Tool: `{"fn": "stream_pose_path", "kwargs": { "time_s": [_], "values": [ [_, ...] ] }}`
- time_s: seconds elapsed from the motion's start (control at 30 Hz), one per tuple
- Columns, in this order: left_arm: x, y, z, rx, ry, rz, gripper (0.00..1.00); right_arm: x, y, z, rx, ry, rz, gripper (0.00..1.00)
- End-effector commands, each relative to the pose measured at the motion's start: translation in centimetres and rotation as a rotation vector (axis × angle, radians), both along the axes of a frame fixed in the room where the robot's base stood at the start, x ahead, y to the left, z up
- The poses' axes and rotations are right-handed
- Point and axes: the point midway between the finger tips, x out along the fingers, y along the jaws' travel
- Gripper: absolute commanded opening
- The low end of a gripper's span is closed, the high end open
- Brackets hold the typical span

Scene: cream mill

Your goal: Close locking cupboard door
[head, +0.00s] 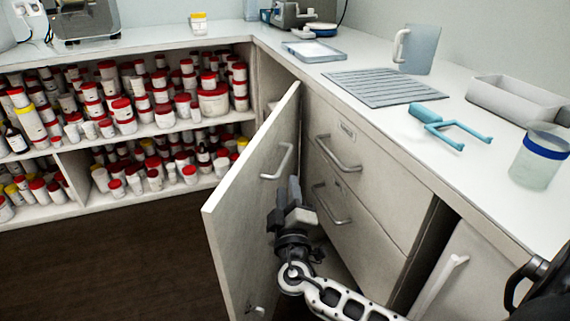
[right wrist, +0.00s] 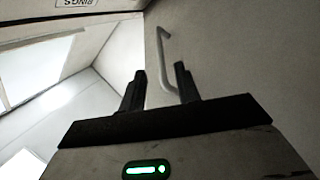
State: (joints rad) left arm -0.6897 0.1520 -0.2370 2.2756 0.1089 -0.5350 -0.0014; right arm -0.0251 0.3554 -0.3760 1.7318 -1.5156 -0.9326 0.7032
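The white cupboard door (head: 245,205) stands wide open in the head view, swung out from the counter corner in front of the shelves. A bar handle (head: 282,162) is on its face toward the drawers, and it also shows in the right wrist view (right wrist: 161,50). My right gripper (head: 291,188) is at that face, just below the handle. In the right wrist view its two fingers (right wrist: 159,85) are apart, with the handle showing between and beyond them. I cannot tell if they touch it. My left gripper is not in view.
Drawers (head: 350,190) with bar handles stand right of the door. Shelves (head: 130,135) packed with red-lidded jars are behind it. The counter holds a grey ribbed mat (head: 385,88), a blue tool (head: 440,125) and a jar (head: 540,160). Dark floor (head: 110,270) is clear at left.

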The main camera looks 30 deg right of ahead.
Motion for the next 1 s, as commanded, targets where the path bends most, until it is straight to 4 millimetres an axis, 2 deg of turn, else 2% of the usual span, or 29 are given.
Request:
{"fn": "stream_pose_path", "kwargs": {
  "time_s": [0.1,0.33,0.5,0.8,0.83,0.93,1.0],
  "values": [
    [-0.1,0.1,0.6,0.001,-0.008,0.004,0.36,2.3,-1.3,0.8,-0.002,-0.002,-0.001,0.32],
    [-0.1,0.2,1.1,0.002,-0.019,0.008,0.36,5.5,-3.1,1.4,-0.001,0.0,-0.001,0.32],
    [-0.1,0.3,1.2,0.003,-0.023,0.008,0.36,6.5,-3.6,1.6,-0.001,0.001,0.0,0.32],
    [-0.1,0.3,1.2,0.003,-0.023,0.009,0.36,6.7,-3.7,1.6,0.001,0.002,0.001,0.32],
    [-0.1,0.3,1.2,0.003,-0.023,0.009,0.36,6.7,-3.7,1.6,0.001,0.002,0.001,0.27],
    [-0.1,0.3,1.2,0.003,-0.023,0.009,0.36,6.6,-3.7,1.6,0.001,0.002,0.001,0.0],
    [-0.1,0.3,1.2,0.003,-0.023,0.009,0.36,6.6,-3.7,1.6,0.001,0.002,0.001,0.0]
  ]
}}
